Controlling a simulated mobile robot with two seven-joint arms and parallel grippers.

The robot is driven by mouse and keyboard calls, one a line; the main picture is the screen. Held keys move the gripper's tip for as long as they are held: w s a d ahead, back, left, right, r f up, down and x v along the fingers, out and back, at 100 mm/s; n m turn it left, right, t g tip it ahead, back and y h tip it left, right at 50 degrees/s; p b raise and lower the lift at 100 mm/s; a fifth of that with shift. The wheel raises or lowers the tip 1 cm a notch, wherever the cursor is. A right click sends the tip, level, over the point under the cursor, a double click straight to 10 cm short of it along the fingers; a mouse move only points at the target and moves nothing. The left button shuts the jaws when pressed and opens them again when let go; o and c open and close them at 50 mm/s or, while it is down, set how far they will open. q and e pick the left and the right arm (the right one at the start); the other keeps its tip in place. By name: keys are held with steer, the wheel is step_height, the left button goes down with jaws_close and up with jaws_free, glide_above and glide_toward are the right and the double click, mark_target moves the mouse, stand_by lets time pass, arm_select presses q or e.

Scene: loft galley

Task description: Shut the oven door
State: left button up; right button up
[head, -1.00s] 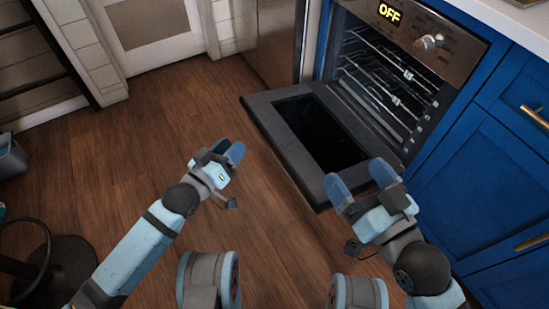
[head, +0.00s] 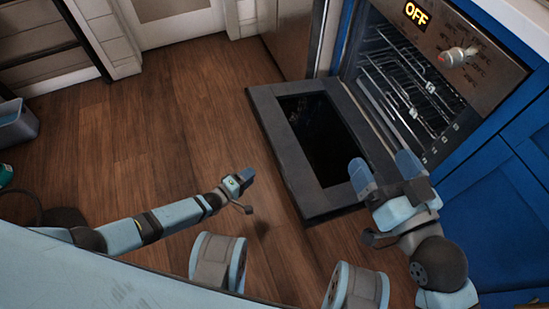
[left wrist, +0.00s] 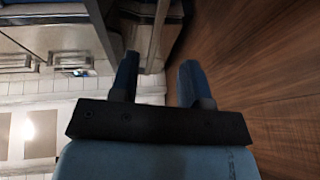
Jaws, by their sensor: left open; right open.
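The oven (head: 415,80) stands at the upper right in the head view, with racks showing inside and a display reading OFF. Its door (head: 266,121) is folded down open, a dark frame around a black glass panel. My right gripper (head: 385,178) is open and empty at the door's near right corner, overlapping it in the picture; I cannot tell if they touch. My left gripper (head: 245,178) is to the left of the door, over the floor and apart from it. In the left wrist view its two blue fingers (left wrist: 158,80) are spread with nothing between them.
Blue cabinets (head: 490,220) stand right of the oven, under a pale counter. A steel appliance front (head: 290,35) is beyond the door. A grey bin (head: 15,123) stands at the far left. The wood floor (head: 150,130) left of the door is clear.

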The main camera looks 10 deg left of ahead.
arm_select(q)
steer(key=b+x, duration=0.4)
steer(key=x, duration=0.7)
steer(key=shift+w+d, duration=0.2)
steer(key=shift+w, duration=0.05)
arm_select(e)
steer(key=f, duration=0.1)
steer(key=f+n, duration=0.1)
steer(key=w+f, duration=0.1)
steer(key=shift+w+d+f+n, duration=0.1)
steer(key=shift+d+f+n, duration=0.15)
steer(key=shift+n, duration=0.15)
arm_select(q)
steer(key=shift+c, duration=0.2)
arm_select(e)
steer(key=shift+r, duration=0.1)
arm_select(q)
jaws_close()
